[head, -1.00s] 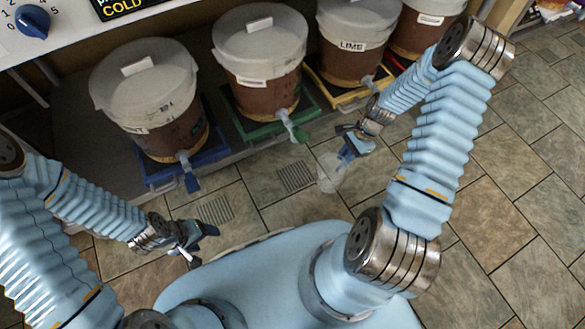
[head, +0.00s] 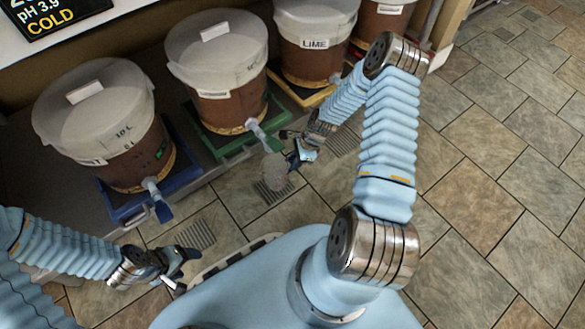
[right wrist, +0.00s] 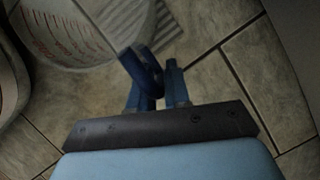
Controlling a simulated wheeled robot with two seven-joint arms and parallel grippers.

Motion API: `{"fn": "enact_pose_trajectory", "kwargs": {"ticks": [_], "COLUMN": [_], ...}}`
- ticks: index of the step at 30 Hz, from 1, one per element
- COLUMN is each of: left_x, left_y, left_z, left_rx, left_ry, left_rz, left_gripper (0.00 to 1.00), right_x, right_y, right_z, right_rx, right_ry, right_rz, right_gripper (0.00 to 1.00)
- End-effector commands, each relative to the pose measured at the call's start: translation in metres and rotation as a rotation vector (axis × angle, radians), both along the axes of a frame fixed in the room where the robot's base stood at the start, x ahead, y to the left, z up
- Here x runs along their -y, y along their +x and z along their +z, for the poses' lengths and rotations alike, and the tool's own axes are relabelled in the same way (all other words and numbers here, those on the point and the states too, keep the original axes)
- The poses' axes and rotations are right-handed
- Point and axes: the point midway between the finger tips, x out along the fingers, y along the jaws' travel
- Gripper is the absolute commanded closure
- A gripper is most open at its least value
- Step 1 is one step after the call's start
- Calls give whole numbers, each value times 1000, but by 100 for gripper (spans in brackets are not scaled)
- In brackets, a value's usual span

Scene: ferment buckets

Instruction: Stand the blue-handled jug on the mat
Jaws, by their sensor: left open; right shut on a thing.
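In the right wrist view the jug's clear body with red markings (right wrist: 72,35) is at upper left, and the blue handle (right wrist: 150,72) is between the fingers. The jug looks empty. My left gripper (head: 178,265) is open and empty at lower left, apart from everything. I cannot pick out the mat for certain in either view.
Lidded brown buckets stand in a row on a low grey shelf, on a blue tray (head: 185,178), a green tray (head: 217,143) and a yellow tray (head: 287,88). Their taps stick out over the front. Floor drains (head: 190,236) lie below. The tiled floor at right (head: 490,170) is clear.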

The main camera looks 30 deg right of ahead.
Motion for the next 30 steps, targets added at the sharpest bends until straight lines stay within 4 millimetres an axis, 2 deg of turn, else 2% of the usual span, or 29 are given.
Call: {"fn": "enact_pose_trajectory", "kwargs": {"ticks": [4, 9, 20, 21, 25, 26, 30], "left_x": [0, 0, 0, 0, 0, 0, 0], "left_y": [0, 1, 1, 1, 1, 1, 1], "left_z": [-4, -14, -16, -15, -14, -14, -14], "left_rx": [1, 3, 3, 3, 3, 3, 3], "left_ry": [0, 0, 1, 1, 1, 1, 1], "left_rz": [0, 1, 2, 2, 2, 2, 2], "left_gripper": [30, 30, 30, 30, 30, 30, 30], "right_x": [-7, -7, -7, -6, -6, -7, -6], "right_y": [6, 6, 6, 6, 6, 6, 6], "right_z": [-12, -40, -44, -44, -43, -43, -43], "right_rx": [1, 0, 0, 0, 0, 0, 0], "right_ry": [0, 1, 0, 0, 0, 0, 0], "right_rz": [2, 0, 1, 1, 1, 1, 1], "right_gripper": [100, 100, 100, 80, 60, 58, 58]}}
